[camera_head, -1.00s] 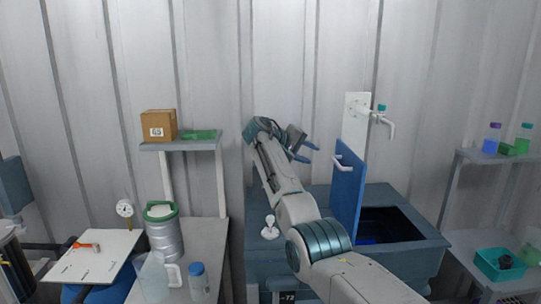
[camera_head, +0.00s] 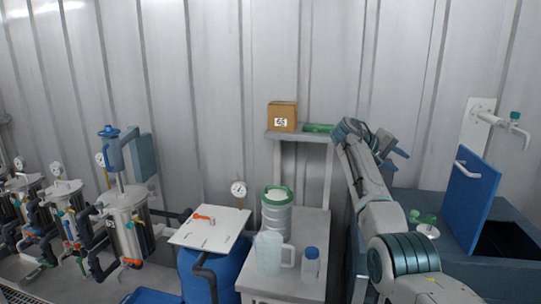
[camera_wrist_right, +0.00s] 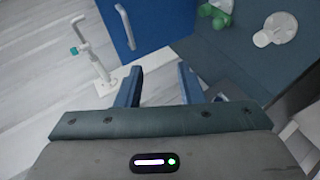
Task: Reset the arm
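My right arm rises from the lower right in the head view, with its gripper (camera_head: 400,147) up in front of the wall. In the right wrist view this gripper (camera_wrist_right: 160,84) has its two blue fingers apart, with nothing between them. It hangs above the dark blue-grey bench and touches nothing that I can see. My left gripper is not in view.
A blue lid (camera_head: 472,203) stands raised beside an open basin, near a tap (camera_head: 513,122). A white fitting (camera_head: 428,231) and green pieces (camera_head: 424,217) lie by my right arm. Left are a shelf (camera_head: 272,135), a jug (camera_head: 269,250), a bottle (camera_head: 310,264) and metal vessels (camera_head: 128,225).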

